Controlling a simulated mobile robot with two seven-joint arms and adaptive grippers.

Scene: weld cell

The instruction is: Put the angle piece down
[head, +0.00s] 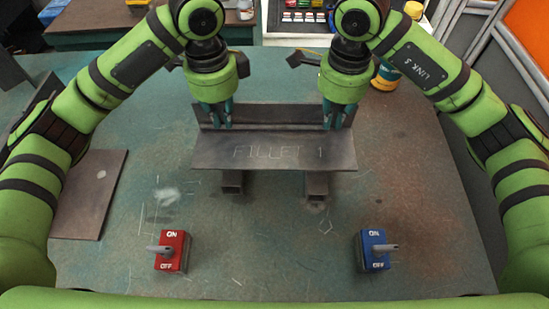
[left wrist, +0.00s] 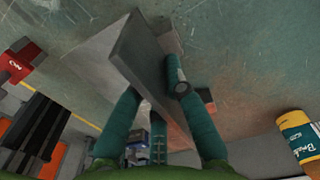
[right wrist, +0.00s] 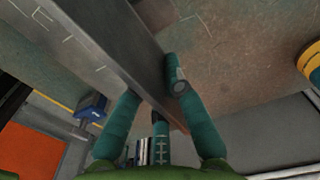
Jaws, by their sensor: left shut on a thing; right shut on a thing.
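The angle piece (head: 272,151) is a dark grey metal L, with a flat flange marked "FILLET 1" towards me and an upright flange at its back. It lies level over two short square-tube blocks (head: 231,184) (head: 317,187); I cannot tell whether it touches them. My left gripper (head: 215,122) is shut on the left part of the upright flange, and my right gripper (head: 332,121) on its right part. In the left wrist view the angle piece (left wrist: 145,55) passes between the fingers; it does the same in the right wrist view (right wrist: 105,45).
A red switch box (head: 173,250) and a blue switch box (head: 374,250) stand at the table's front. A flat brown plate (head: 92,195) lies at the left. A yellow-banded container (head: 386,77) stands behind my right arm. The table between the switches is clear.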

